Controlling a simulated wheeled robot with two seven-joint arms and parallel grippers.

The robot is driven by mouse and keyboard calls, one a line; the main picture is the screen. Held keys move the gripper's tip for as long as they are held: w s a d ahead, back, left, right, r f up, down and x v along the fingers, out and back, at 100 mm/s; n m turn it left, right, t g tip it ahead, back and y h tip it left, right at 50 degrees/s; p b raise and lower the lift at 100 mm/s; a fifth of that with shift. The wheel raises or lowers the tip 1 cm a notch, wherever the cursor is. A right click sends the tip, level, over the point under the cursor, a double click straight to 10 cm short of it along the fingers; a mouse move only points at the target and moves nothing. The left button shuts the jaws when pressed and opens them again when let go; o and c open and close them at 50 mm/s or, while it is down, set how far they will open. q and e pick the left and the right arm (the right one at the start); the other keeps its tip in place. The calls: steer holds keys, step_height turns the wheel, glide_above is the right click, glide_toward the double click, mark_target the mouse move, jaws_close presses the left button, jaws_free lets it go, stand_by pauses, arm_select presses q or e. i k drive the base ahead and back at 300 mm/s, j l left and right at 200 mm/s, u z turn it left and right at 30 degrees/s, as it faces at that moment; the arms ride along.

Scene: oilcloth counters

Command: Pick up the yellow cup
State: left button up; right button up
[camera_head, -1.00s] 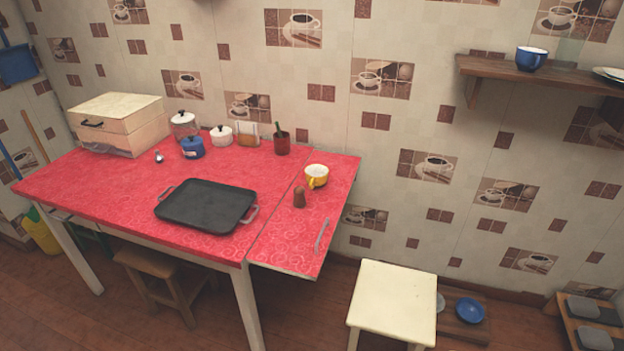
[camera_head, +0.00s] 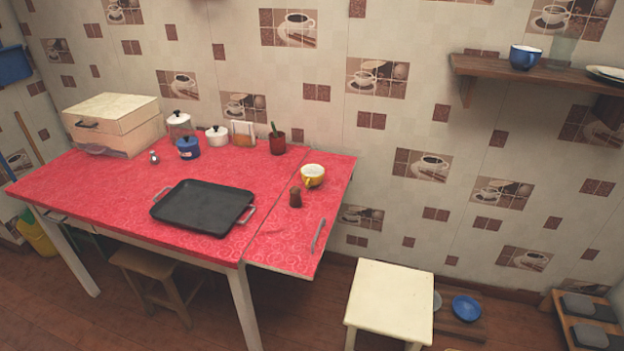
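The yellow cup (camera_head: 313,177) stands upright on the right-hand leaf of the red oilcloth table (camera_head: 110,191), near its back edge by the wall. Its inside is white, and its handle is toward the lower left. A small brown shaker (camera_head: 295,197) stands just in front of it, apart from it. Neither of my grippers shows in the view.
A black tray (camera_head: 203,205) lies on the table left of the cup. A breadbox (camera_head: 115,125), a blue jar (camera_head: 188,148) and a red pot (camera_head: 277,143) stand along the back. A white stool (camera_head: 389,301) stands on the floor to the right. A wall shelf (camera_head: 490,68) hangs at upper right.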

mark_target(312, 174)
steer(key=i+l+u, duration=0.1)
steer(key=i+u, duration=0.25)
steer(key=i, duration=0.25)
steer(key=i+l+u, duration=0.3)
steer(key=i, duration=0.25)
steer(key=j, duration=0.1)
